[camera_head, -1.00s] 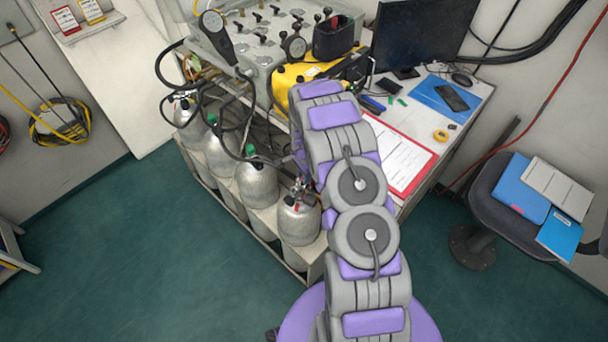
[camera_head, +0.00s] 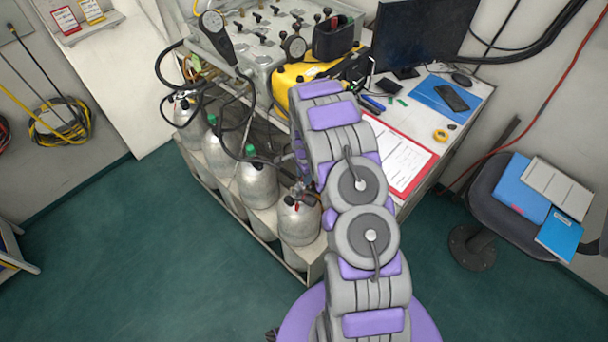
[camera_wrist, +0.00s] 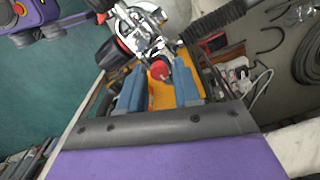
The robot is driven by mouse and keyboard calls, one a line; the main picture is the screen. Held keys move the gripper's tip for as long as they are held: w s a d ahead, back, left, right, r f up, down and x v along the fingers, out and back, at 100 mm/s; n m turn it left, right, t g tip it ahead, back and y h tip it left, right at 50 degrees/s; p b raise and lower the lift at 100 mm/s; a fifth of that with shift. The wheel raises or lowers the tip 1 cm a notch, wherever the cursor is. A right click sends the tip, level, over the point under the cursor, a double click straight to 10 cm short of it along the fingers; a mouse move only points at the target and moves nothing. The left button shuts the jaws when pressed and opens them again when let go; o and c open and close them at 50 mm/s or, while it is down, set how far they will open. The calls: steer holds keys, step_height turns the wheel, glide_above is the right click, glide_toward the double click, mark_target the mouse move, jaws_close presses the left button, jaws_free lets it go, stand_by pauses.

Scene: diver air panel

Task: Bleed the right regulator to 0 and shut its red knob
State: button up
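In the wrist view, a red knob (camera_wrist: 160,70) sits on a silver metal regulator (camera_wrist: 137,30). The two blue-grey fingers of my gripper (camera_wrist: 159,76) stand apart, one on each side of the knob at their tips. I cannot tell whether either finger touches it. In the head view, the regulator (camera_head: 302,193) tops the nearest, rightmost silver cylinder (camera_head: 299,222), with a bit of red showing. My arm hides most of my gripper there. The regulator's gauge reading cannot be made out.
More cylinders (camera_head: 257,183) stand in a row to the left, with black hoses above. A grey panel (camera_head: 262,50) with gauges and a yellow case (camera_head: 290,78) are behind. A desk holds a red clipboard (camera_head: 425,165). A chair (camera_head: 500,205) stands right. Green floor at left is clear.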

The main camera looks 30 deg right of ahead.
step_height(320, 180, up, 17)
steer(key=p, duration=0.2)
steer(key=shift+p, duration=0.3)
steer(key=shift+r, duration=0.2)
stand_by(0.4)
